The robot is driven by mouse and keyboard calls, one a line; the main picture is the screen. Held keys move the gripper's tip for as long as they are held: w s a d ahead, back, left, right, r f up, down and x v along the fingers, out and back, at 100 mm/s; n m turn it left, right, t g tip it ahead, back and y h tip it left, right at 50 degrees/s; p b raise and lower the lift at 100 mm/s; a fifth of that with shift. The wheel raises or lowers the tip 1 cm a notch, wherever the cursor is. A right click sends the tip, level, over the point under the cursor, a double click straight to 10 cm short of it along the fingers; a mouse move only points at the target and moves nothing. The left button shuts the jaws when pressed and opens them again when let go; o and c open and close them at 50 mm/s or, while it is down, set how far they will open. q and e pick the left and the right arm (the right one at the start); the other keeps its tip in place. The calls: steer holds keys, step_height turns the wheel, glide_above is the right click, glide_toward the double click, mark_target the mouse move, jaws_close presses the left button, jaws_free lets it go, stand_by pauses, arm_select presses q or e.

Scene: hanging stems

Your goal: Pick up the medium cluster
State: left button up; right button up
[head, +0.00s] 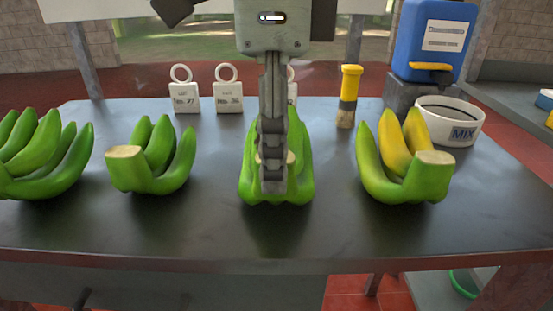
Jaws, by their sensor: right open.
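Several banana clusters stand in a row on a dark table (215,222). A green one of middling size, likely the medium cluster (301,172), stands at the centre. My right gripper (273,182) comes down from above in front of it, seen edge-on, and hides its middle and most of its cut stem. The gripper is open, and I cannot tell whether it touches the cluster. A large green cluster (45,160) is cut off at the left edge. A smaller green cluster (158,172) stands left of centre. A green-and-yellow cluster (405,170) stands at the right.
Numbered white ring tags (186,98) stand along the back. Bare table lies in front of the clusters.

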jaws_close()
steer(key=shift+r, duration=0.1)
stand_by(0.3)
